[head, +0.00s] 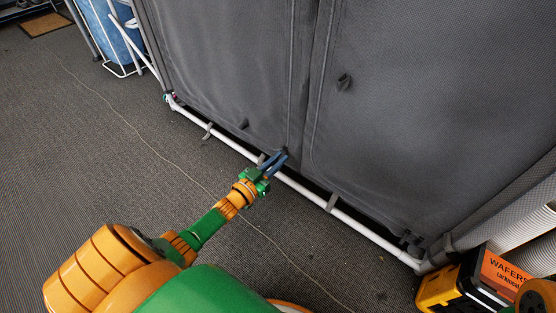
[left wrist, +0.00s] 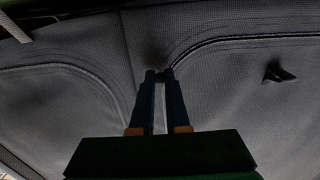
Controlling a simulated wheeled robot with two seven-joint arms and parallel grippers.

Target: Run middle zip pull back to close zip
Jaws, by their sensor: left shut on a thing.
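A grey fabric cupboard front (head: 390,120) stands before me, with two seams running down it near the middle. My left gripper (head: 280,157) is at the bottom of the fabric by these seams, just above the white lower pole. In the left wrist view, its fingers (left wrist: 159,76) are close together at the fabric between two curved zip lines, a left one (left wrist: 85,72) and a right one (left wrist: 215,42). They are shut on the middle zip pull, which is small and mostly hidden between the fingertips. My right gripper is not in view.
A white pole (head: 240,150) runs along the cupboard's bottom edge, with small straps on it. A blue bag (head: 110,35) in a white frame is at the upper left. The carpet (head: 90,150) at left is mostly clear, with a thin cord.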

